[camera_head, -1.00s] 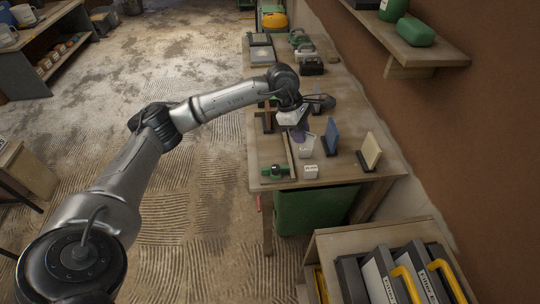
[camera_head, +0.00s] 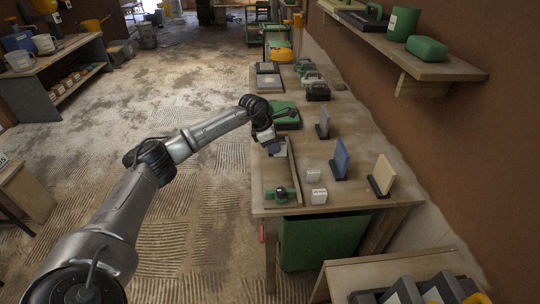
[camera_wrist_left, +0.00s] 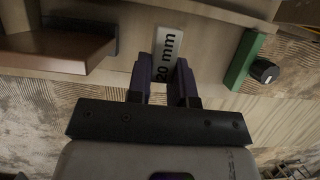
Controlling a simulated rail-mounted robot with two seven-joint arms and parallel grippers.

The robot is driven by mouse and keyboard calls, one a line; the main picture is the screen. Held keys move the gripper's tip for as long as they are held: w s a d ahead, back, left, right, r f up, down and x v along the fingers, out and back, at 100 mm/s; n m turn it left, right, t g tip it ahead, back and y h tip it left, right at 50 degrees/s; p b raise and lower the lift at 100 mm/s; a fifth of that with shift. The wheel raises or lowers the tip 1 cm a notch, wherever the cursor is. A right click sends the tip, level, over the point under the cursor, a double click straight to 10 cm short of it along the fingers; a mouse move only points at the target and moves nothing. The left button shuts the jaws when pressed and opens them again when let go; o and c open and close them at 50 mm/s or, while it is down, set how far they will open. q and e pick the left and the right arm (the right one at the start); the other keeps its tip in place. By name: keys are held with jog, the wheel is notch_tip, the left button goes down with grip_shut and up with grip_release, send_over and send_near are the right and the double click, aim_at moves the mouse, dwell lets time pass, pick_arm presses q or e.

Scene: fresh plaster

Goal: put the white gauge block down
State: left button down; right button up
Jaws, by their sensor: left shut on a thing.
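The white gauge block (camera_wrist_left: 168,52), marked "20 mm", is between the two dark fingers of my left gripper (camera_wrist_left: 165,82) in the left wrist view, and the gripper is shut on it. In the head view my left gripper (camera_head: 275,148) is over the left edge of the workbench (camera_head: 345,197), beside a thin wooden strip (camera_head: 294,176). I cannot make out the held block clearly there, nor whether it touches the surface below. My right gripper is not in view.
Two small white blocks (camera_head: 319,196) stand right of the strip. A green fitting with a dark knob (camera_head: 280,194) is at the strip's near end. Upright blue (camera_head: 341,158), cream (camera_head: 382,175) and grey plates stand further right. A green case (camera_head: 286,116) lies behind the gripper.

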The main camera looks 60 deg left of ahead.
pick_arm(q)
jog(key=shift+a+f, duration=0.4)
jog(key=shift+a, duration=0.25)
jog(key=shift+a+f, duration=0.4)
jog(key=shift+a, duration=0.25)
jog(key=shift+f, duration=2.05)
jog(key=shift+f+b, duration=0.15)
jog(key=shift+b, duration=0.15)
jog(key=c, duration=1.3)
grip_release()
